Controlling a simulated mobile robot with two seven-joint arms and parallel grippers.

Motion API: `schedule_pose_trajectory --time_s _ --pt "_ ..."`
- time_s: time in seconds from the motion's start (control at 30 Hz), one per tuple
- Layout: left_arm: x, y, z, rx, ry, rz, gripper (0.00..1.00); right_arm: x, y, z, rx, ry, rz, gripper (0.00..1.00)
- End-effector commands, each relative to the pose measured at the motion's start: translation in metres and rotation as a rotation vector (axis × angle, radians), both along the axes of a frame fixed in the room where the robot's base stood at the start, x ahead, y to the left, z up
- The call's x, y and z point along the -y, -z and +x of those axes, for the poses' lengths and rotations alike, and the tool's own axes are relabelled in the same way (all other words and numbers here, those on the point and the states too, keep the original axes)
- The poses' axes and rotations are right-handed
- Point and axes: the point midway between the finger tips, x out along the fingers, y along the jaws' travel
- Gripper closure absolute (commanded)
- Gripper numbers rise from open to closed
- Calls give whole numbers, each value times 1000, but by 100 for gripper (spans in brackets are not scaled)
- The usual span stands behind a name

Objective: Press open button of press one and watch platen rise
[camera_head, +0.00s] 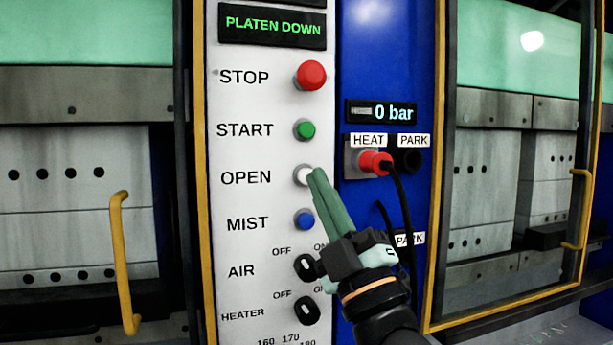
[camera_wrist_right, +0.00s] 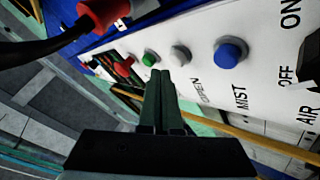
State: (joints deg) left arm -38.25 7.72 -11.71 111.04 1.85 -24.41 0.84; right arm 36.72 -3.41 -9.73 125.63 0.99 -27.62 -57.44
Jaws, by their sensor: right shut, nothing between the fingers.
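The white OPEN button (camera_head: 302,176) is on the white control panel (camera_head: 240,150) in the head view. My right gripper (camera_head: 316,174) is shut and empty, with its green fingertips at the right edge of that button. I cannot tell whether they touch it. In the right wrist view the grey-white OPEN button (camera_wrist_right: 180,55) shows just beyond the shut fingertips (camera_wrist_right: 162,74). The display (camera_head: 272,27) above reads PLATEN DOWN. Behind the guard at the left, the press blocks (camera_head: 75,170) stand close together. My left gripper is not in view.
The red STOP (camera_head: 311,75), green START (camera_head: 304,130) and blue MIST (camera_head: 304,219) buttons are in the same column. AIR (camera_head: 306,267) and HEATER (camera_head: 306,310) knobs are below. A red plug (camera_head: 375,163) with a black cable is at the right. The pressure display (camera_head: 381,112) reads 0 bar.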

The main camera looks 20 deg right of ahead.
Motion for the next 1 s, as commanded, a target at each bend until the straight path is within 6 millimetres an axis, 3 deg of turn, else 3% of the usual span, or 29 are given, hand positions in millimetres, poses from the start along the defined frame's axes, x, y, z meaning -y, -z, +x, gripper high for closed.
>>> schedule_pose_trajectory --time_s 1.0 --pt "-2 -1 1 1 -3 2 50 0 0 0 0 0 0 100"
